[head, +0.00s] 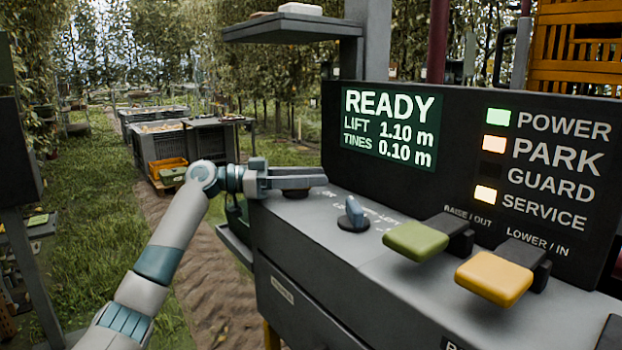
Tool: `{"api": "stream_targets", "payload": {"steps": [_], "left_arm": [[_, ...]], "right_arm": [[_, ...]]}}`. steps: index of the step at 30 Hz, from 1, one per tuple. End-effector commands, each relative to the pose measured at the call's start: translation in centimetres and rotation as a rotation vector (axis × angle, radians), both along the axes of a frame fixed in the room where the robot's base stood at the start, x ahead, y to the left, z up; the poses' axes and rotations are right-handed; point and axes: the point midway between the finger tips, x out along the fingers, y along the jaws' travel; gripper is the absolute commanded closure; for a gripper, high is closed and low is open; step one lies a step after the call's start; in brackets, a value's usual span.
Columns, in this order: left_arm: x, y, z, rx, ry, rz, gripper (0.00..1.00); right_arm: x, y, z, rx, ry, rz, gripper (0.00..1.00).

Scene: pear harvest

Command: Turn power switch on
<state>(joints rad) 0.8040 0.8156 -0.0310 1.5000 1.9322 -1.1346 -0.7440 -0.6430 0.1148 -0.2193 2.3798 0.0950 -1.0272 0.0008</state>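The dark control panel (455,107) has a lit screen (390,129) that reads READY, LIFT 1.10 m, TINES 0.10 m. The lamp beside POWER (498,118) glows green. My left gripper (318,179) is over the left end of the console top, seen side-on. Its fingers lie just above a dark round base (297,193), hiding whatever is on top of it. I cannot tell whether they touch or grip anything. A blue-grey knob (355,211) stands to the right of the fingers, apart from them. Which control is the power switch cannot be read. My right gripper is out of view.
A green lever (415,241) and a yellow lever (494,279) stick out from the console's front right. A shelf (292,27) overhangs behind. Grey bins (180,144) stand farther back on the grass.

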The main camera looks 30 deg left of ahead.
Motion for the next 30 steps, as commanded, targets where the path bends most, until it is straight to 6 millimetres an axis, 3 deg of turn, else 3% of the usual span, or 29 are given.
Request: {"api": "stream_targets", "payload": {"steps": [14,20,30], "left_arm": [[-0.5,0.7,-0.2,0.002,0.003,0.0,0.66],[-2.0,2.8,-0.3,0.002,0.003,0.002,0.66],[-6.0,8.2,-0.3,0.001,0.003,0.002,0.66]], "right_arm": [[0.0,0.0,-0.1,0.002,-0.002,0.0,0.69],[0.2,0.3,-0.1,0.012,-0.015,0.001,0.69],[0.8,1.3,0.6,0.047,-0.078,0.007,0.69]]}}
